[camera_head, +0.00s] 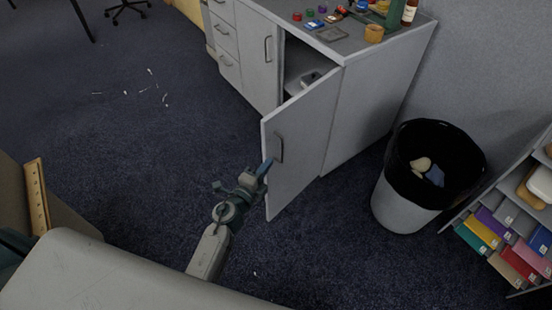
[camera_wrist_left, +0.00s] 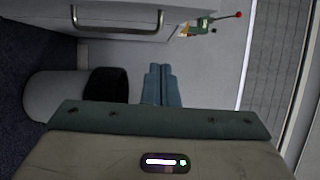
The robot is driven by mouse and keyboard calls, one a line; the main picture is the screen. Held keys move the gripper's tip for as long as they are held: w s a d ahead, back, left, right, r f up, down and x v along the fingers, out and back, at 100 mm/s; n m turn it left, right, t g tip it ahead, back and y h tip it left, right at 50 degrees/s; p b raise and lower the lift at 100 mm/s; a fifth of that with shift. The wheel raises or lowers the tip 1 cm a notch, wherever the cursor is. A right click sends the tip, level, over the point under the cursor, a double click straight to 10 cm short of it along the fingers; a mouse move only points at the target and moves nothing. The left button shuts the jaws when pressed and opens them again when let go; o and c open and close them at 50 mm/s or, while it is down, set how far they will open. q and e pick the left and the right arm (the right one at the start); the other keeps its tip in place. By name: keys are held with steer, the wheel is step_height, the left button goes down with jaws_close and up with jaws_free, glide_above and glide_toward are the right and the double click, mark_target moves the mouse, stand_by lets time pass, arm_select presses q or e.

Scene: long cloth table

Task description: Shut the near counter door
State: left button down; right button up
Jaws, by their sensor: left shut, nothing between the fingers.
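The near counter door (camera_head: 302,141) stands ajar, swung out from the grey counter (camera_head: 367,104), with its dark handle (camera_head: 279,148) near its free edge. A pale panel with a bar handle (camera_wrist_left: 118,31) shows at the top of the left wrist view. My left gripper (camera_head: 265,169) is at the door's free edge, just below the handle; I cannot tell if it touches. Its fingers (camera_wrist_left: 160,84) are together and empty. My right gripper is not in view.
A bin (camera_head: 402,204) with a black liner stands right of the door. A shelf of coloured folders (camera_head: 510,232) is at the far right. Small items and a wooden cup (camera_head: 374,34) sit on the counter top. Dark carpet left of the door is mostly clear.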

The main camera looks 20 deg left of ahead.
arm_select(q)
glide_toward(276, 134)
steer(key=w+d, duration=0.5)
steer(key=shift+w+a+b, duration=0.15)
steer(key=shift+a, duration=0.45)
steer(key=shift+w+a+b, duration=0.15)
steer(key=shift+w+a, duration=0.05)
steer(key=shift+a, duration=0.45)
steer(key=shift+w+a, duration=0.2)
steer(key=shift+a, duration=0.25)
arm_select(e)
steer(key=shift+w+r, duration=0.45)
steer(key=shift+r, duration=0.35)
arm_select(q)
steer(key=shift+a, duration=0.1)
